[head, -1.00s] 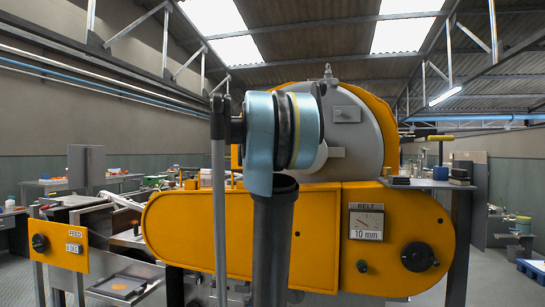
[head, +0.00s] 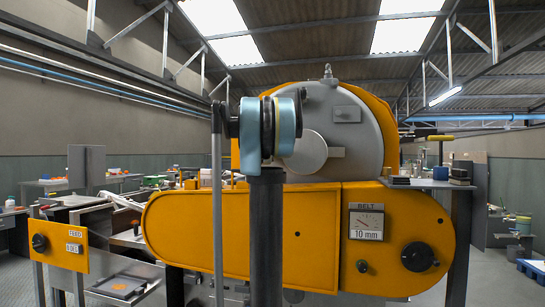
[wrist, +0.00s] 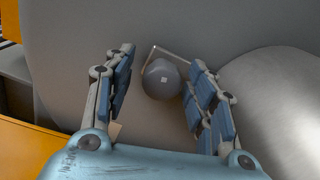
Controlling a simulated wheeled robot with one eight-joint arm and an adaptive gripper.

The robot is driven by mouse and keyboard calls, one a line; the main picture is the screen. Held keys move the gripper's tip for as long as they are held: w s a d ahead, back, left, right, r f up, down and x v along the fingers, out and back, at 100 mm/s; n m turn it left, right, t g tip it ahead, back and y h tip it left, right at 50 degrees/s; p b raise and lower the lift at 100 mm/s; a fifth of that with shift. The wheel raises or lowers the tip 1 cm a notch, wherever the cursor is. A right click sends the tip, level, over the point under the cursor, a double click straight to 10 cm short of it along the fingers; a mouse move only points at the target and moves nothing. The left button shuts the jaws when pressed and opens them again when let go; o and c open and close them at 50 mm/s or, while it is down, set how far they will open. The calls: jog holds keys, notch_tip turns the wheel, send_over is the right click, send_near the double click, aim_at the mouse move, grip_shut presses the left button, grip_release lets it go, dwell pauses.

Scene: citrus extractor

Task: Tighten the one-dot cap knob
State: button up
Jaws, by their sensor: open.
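In the wrist view a round dark grey knob (wrist: 160,82) with one small pale square mark on its face stands out from a grey metal surface. A thin pale bent bar shows behind it. My gripper (wrist: 162,60) is open, with one finger on each side of the knob and gaps visible on both sides. In the head view my arm hides the gripper and part of the grey round cap (head: 372,140).
The yellow machine housing (head: 190,230) runs across the front, with a belt gauge (head: 366,222) and a black knob (head: 417,257) at its right. A feed panel (head: 60,248) stands at the left. A smooth rounded metal form (wrist: 275,100) lies right of my fingers.

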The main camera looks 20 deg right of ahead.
jog(key=c, duration=1.1)
jog(key=shift+m, duration=0.3)
jog(key=m, duration=0.6)
jog(key=shift+w+m, duration=0.1)
jog(key=shift+m, duration=0.2)
jog(key=m, duration=0.3)
jog(key=shift+m, duration=2.1)
